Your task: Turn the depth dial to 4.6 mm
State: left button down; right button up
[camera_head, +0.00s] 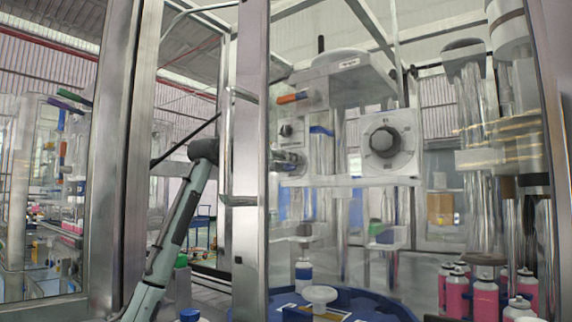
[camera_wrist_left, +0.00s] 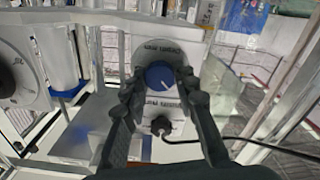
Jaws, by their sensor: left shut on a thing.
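The blue dial (camera_wrist_left: 160,77) with a white pointer line sits on a light panel (camera_wrist_left: 150,32) in the left wrist view. Lettering ending in "mm" shows above and below it; the scale values are too small to read. My left gripper's fingers (camera_wrist_left: 158,84) reach up either side of the dial and are shut on it. In the head view my left arm comes up from the lower left, and the left gripper (camera_head: 290,160) is beside the machine head, small, with the dial hidden there. My right gripper is not in view.
A small black knob (camera_wrist_left: 160,125) sits just below the dial, between my fingers. A large dark dial (camera_head: 383,141) is on the machine's front. Metal frame posts (camera_head: 250,160) stand close to my arm. Pink cans (camera_head: 486,298) stand at lower right; a blue turntable (camera_head: 380,301) is below.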

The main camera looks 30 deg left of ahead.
pick_arm(q)
jog(key=n, duration=0.8)
jog(key=shift+f+n, duration=0.1)
jog(key=shift+n, duration=0.3)
dwell(0.4)
jog(key=c, duration=1.2)
grip_release()
jog(key=s, duration=0.4)
jog(key=s+a, duration=0.1)
jog(key=s, duration=0.7)
jog(key=shift+a, duration=0.35)
